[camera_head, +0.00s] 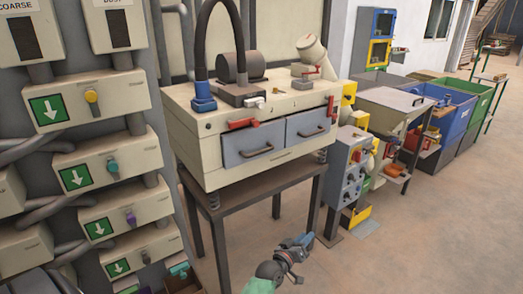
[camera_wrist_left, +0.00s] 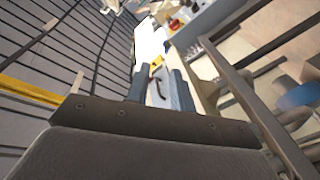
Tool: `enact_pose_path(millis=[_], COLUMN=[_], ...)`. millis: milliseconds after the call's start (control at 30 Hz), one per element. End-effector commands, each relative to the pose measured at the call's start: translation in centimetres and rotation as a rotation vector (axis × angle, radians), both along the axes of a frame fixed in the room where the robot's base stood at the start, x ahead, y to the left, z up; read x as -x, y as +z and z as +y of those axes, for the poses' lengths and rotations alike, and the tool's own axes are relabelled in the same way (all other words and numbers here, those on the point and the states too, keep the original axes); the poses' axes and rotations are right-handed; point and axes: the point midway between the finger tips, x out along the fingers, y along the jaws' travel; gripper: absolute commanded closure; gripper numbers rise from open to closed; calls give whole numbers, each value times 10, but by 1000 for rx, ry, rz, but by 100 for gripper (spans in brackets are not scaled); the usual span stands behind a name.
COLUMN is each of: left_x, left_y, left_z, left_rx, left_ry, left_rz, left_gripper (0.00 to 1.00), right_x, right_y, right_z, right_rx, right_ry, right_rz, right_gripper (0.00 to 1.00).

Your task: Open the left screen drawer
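The left screen drawer (camera_head: 243,140) is a grey-blue panel in the front of a cream machine (camera_head: 190,130), with a dark bar handle (camera_head: 257,152). It looks shut, flush with its neighbour. A red lever (camera_head: 243,124) sits at its top edge. The right drawer (camera_head: 309,122) beside it also looks shut, with a red lever (camera_head: 330,106) at its right. My left gripper (camera_head: 303,243) is low in front of the machine's stand, well below and apart from the drawers. Its two fingers stand apart with nothing gripped in the left wrist view (camera_wrist_left: 160,92). My right gripper is not shown.
A dark metal stand (camera_head: 260,190) carries the machine. Panels with green arrow signs (camera_head: 75,178) and coloured knobs line the left. A grey control box (camera_head: 345,170) stands to the right, with blue (camera_head: 455,105) and green bins beyond. The floor at right front is clear.

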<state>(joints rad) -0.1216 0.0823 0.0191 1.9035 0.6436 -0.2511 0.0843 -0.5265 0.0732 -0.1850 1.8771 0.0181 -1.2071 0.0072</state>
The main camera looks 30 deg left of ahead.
Motion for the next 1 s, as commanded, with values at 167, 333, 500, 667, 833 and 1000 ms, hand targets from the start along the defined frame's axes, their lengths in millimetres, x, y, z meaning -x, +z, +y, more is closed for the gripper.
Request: enact_pose_path(millis=[167,333,500,667,833,1000], left_x=[-55,-79,-85,-85,-92,-106], left_y=[74,123,148,156,164,176], left_z=[77,151,202,222,231,243], left_rx=[190,353,463,505,509,508], left_ry=[204,403,550,612,621,620], left_rz=[-273,-495,-639,-695,-703,-702], left_gripper=[77,77,77,77,77,77], right_x=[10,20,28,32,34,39], right_y=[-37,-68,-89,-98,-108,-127], right_z=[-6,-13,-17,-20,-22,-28], right_rx=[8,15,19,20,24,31], right_ry=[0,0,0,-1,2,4], right_rz=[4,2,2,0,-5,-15], right_gripper=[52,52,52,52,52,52])
